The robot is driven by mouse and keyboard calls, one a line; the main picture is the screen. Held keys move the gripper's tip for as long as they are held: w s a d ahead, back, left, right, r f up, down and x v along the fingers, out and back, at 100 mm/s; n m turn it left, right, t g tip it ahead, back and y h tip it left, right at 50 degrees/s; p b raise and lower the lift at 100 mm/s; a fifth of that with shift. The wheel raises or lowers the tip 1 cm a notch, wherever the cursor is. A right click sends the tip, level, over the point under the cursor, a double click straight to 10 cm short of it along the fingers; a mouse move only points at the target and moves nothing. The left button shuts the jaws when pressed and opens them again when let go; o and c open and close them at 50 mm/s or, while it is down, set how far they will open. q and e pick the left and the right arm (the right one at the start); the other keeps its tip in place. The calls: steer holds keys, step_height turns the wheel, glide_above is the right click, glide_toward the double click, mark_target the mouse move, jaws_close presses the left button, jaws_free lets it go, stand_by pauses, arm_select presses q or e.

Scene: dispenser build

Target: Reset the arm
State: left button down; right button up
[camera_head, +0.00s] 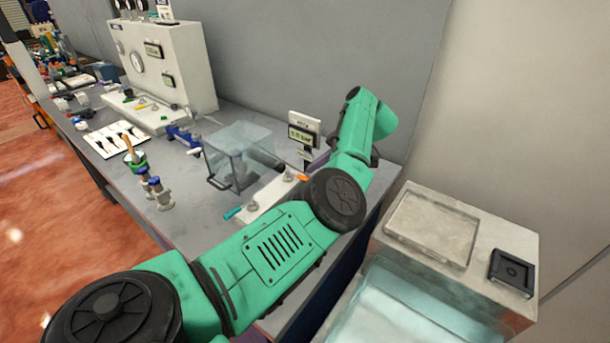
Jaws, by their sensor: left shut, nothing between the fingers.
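My green left arm (275,255) reaches from the lower left across the front of the bench to the back right. Its far section (360,125) stands up near the grey wall, beside a small display post. The left gripper is hard to make out at the far end of the arm, and I see nothing held there. The arm hides part of a white valve panel (265,197) on the bench. My right gripper is not in view.
A grey bench (185,215) holds a clear box (238,155), a white gauge cabinet (165,62), a tray of dark utensils (117,138) and a green pot (136,163). A pale, glass-sided tank (515,240) stands at right, close to the arm. Open floor (35,225) lies left.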

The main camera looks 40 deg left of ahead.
arm_select(q)
steer(key=shift+d+r+b, duration=0.35)
steer(key=shift+d+r, duration=0.55)
steer(key=shift+r, duration=0.3)
